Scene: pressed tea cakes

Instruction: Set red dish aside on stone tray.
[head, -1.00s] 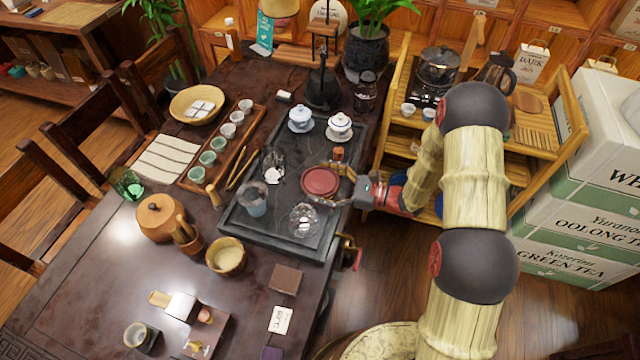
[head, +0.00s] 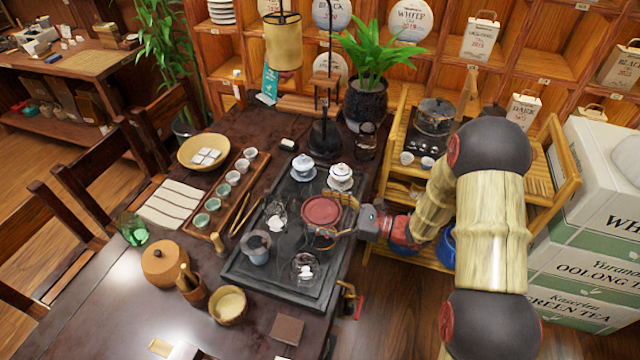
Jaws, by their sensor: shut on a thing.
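The red dish (head: 321,211), round and shallow, is level between the curved fingers of my gripper (head: 328,214). My gripper is shut on it, reaching in from the right. The dish appears raised above the dark stone tray (head: 268,279), over its right half; the exact gap beneath it is hard to judge. The dish and fingers hide part of the tray.
On the tray stand two lidded white cups (head: 303,167) (head: 340,177), a glass pitcher (head: 305,268), and a grey-blue cup (head: 257,247). Wooden tongs (head: 244,217) lie at its left. A bamboo shelf (head: 400,140) stands right.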

